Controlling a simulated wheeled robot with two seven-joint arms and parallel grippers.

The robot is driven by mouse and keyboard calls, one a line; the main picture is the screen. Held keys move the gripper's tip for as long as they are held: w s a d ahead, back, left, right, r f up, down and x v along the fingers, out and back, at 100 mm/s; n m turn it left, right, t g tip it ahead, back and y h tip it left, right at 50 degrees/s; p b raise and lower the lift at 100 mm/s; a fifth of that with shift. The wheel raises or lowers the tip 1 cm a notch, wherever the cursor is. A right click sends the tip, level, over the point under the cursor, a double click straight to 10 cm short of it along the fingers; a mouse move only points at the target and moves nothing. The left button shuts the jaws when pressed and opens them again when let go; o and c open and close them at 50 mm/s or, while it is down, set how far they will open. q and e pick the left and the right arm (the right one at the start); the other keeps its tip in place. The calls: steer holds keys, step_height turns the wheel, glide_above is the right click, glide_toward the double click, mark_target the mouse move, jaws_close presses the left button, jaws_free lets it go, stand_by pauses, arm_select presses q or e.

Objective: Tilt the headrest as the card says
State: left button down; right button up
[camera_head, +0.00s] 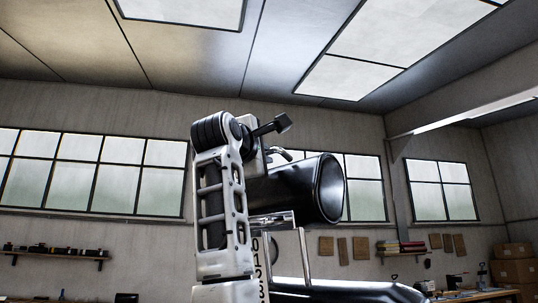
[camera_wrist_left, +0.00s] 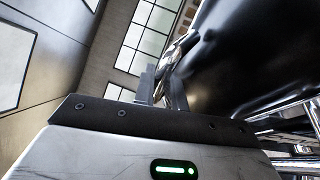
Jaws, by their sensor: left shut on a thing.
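The headrest (camera_head: 318,190) is a glossy black padded cylinder with a chrome-rimmed end, held on metal posts above the chair back (camera_head: 345,291). My left gripper (camera_head: 278,156) is at the upper left side of the headrest, with its arm rising from below. In the left wrist view the headrest (camera_wrist_left: 250,55) fills the upper right, and my left gripper (camera_wrist_left: 164,84) reaches up along its side. Its fingers are shut on a small chrome handle (camera_wrist_left: 178,46) at the headrest's edge. The grip is partly hidden in both views. The card and my right gripper are not in view.
A shelf (camera_head: 62,254) with small items hangs on the left wall. Cardboard boxes (camera_head: 514,272) and a workbench (camera_head: 475,293) stand at the far right. Windows line the back wall. The space above the headrest looks clear.

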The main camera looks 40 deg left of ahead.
arm_select(q)
steer(key=shift+s+r, duration=0.1)
steer(key=shift+r, duration=0.05)
steer(key=c, duration=1.5)
jaws_free()
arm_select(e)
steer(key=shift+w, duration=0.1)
arm_select(q)
steer(key=shift+o, duration=0.2)
